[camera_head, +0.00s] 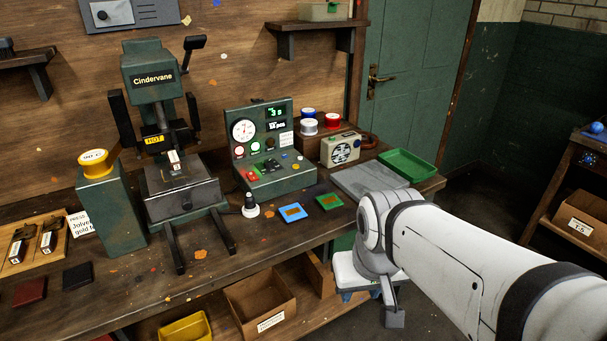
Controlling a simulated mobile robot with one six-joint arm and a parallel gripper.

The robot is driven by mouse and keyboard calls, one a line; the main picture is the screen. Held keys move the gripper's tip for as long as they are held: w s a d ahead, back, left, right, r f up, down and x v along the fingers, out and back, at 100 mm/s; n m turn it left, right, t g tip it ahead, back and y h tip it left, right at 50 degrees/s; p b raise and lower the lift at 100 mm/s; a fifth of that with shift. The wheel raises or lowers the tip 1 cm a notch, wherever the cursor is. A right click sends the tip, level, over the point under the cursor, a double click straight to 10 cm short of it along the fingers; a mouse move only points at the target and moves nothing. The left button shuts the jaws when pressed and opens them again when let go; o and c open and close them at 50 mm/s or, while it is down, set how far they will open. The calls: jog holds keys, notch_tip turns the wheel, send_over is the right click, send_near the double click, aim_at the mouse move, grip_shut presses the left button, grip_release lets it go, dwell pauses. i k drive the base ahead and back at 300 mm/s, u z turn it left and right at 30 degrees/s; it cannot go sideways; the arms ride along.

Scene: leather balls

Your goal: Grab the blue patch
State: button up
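The blue patch (291,212) lies flat on the wooden workbench, in front of the green control box. It is a small blue square with an orange-brown mark in its middle. A similar green patch (328,201) lies just to its right, apart from it. My white arm enters from the lower right and bends down at the bench's front edge. A grey end part, seemingly my gripper (394,317), hangs low, below the bench top and to the right of the blue patch. It is well apart from the patch. Its fingers are not clear, so its opening cannot be told.
A white knob-like piece (250,207) stands left of the blue patch. The green press (180,188), marked HOT, stands farther left. The control box (274,145) is behind. A grey slab (362,181) and green tray (407,167) lie to the right. Bench space before the patch is clear.

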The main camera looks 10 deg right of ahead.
aim_at(293, 214)
jog(key=u, duration=0.35)
jog(key=i, duration=0.95)
jog(key=z, duration=0.2)
